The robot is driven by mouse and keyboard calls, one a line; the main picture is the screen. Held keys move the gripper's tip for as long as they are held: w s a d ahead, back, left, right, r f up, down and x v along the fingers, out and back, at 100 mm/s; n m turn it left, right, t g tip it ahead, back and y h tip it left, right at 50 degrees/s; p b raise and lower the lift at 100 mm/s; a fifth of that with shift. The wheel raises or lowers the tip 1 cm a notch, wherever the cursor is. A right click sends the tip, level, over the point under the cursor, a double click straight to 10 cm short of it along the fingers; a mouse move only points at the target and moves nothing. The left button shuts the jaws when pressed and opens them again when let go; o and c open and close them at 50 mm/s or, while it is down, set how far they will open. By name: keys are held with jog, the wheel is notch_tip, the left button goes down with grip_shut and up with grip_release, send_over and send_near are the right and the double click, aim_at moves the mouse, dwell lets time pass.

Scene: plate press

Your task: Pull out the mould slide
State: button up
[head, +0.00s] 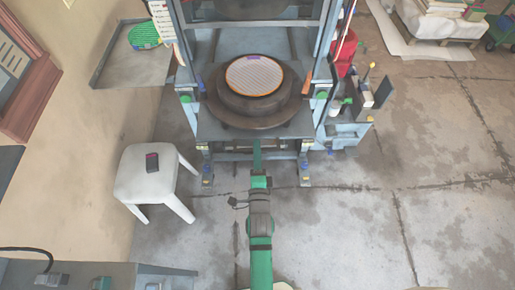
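The mould slide is a grey plate (210,128) at the front of the press (180,50), in the upper middle of the head view. It carries a dark round mould (235,103) with a patterned disc (255,75) on top. My green arm reaches straight up from the bottom of the picture, and its far end, with my gripper (257,145), is at the middle of the slide's front edge. The fingers are too small and partly covered to make out. I cannot tell whether they touch the slide or a handle.
A side stand (346,130) with tools and a red bucket (345,55) are on the right. The concrete floor (340,225) at front right is clear.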

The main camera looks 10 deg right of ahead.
jog(key=s+a, duration=0.1)
jog(key=s, duration=0.9)
jog(key=shift+a, duration=0.3)
jog(key=s+a+r+n+g+y, duration=0.1)
jog(key=s+a+r+n, duration=0.1)
jog(key=s+n, duration=0.8)
jog(key=s+a+r+n+g+y, duration=0.1)
jog(key=s+a+r+n, duration=0.1)
jog(key=s+a+n, duration=0.3)
jog(key=shift+s+n+y, duration=0.4)
jog(key=shift+s+n, duration=2)
jog(key=shift+s, duration=1.1)
